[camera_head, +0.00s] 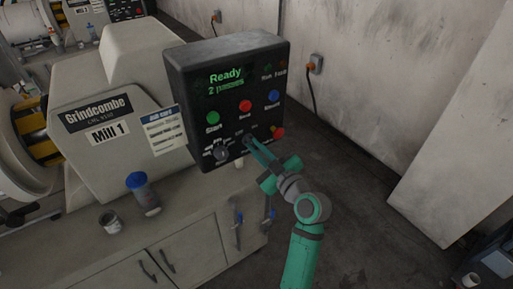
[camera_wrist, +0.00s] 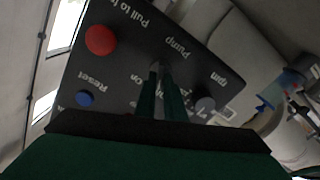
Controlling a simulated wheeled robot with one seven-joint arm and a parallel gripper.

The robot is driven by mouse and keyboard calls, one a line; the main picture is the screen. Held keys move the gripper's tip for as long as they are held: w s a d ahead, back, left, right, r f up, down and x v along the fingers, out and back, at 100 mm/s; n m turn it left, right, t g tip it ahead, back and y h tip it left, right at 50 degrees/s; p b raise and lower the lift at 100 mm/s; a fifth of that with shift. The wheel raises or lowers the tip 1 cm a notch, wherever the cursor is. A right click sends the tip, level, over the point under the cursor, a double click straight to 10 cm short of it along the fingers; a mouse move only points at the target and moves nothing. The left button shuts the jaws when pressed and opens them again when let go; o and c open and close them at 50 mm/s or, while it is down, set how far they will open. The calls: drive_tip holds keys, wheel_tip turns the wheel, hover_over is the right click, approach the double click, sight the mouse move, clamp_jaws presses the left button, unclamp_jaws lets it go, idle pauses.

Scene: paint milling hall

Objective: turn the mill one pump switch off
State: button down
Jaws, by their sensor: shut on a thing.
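The Mill 1 control panel (camera_head: 228,100) is a black box beside the mill, with a green display reading "Ready 2 passes". My gripper (camera_head: 250,139) reaches its lower front. In the wrist view my gripper (camera_wrist: 161,72) has both fingers close together at the panel, just below the word "Pump". It is shut on the pump switch, which the fingertips largely hide. I cannot read which way the switch points.
The red emergency button (camera_head: 278,132) is just right of my gripper. Green (camera_head: 212,118), red (camera_head: 245,106) and blue (camera_head: 273,96) buttons sit above.

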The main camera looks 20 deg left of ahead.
drive_tip(key=shift+n, duration=0.5)
drive_tip(key=c, duration=1.8)
unclamp_jaws()
drive_tip(key=shift+c, duration=0.2)
drive_tip(key=shift+d, duration=0.1)
drive_tip(key=v, duration=1)
drive_tip(key=shift+s+d, duration=0.25)
drive_tip(key=shift+s, duration=0.1)
drive_tip(key=shift+f, duration=0.1)
